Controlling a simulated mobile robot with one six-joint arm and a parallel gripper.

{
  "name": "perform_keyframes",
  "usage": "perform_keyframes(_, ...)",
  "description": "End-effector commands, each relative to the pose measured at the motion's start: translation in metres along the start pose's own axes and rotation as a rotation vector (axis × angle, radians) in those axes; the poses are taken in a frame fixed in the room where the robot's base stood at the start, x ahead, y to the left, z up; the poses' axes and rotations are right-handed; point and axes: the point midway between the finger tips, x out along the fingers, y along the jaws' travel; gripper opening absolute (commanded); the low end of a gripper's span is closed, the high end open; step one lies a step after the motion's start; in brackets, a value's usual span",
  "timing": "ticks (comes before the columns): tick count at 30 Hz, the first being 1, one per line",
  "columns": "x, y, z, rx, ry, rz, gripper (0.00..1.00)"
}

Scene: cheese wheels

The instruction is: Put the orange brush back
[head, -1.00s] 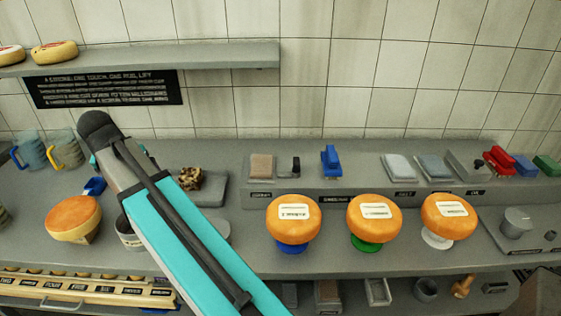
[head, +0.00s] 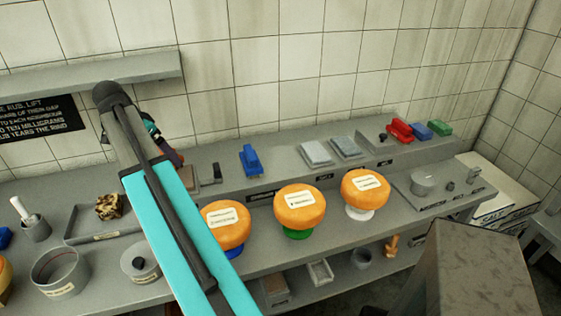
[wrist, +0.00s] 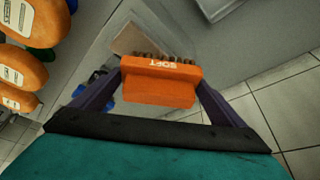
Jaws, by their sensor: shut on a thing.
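The orange brush (wrist: 158,88), marked SOFT, is between the two dark fingers of my gripper (wrist: 160,80) in the wrist view. My gripper is shut on it, and its bristles point toward the top of the picture. A tan flat block (wrist: 130,38) shows just beyond the bristles. In the head view my teal arm hides most of my gripper (head: 158,138), which is above the left end of the raised grey ledge (head: 285,175). The brush is mostly hidden there.
A tray (head: 85,235) and pots are at left.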

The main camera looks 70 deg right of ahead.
Motion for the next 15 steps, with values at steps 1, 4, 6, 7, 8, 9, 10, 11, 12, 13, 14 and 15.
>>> perform_keyframes(1,0.004,0.007,-0.018,0.036,0.001,0.015,0.73)
perform_keyframes(4,0.013,0.023,-0.048,0.101,0.002,0.041,0.73)
perform_keyframes(6,0.018,0.034,-0.067,0.143,0.002,0.059,0.73)
perform_keyframes(7,0.021,0.039,-0.076,0.161,0.002,0.066,0.73)
perform_keyframes(8,0.023,0.045,-0.084,0.179,0.002,0.074,0.73)
perform_keyframes(9,0.026,0.052,-0.095,0.203,0.003,0.084,0.73)
perform_keyframes(10,0.029,0.057,-0.102,0.220,0.003,0.090,0.73)
perform_keyframes(11,0.031,0.063,-0.111,0.237,0.003,0.098,0.73)
perform_keyframes(12,0.034,0.071,-0.121,0.258,0.003,0.107,0.73)
perform_keyframes(13,0.036,0.077,-0.129,0.275,0.003,0.113,0.73)
perform_keyframes(14,0.038,0.083,-0.136,0.290,0.003,0.120,0.73)
perform_keyframes(15,0.041,0.091,-0.146,0.311,0.003,0.129,0.73)
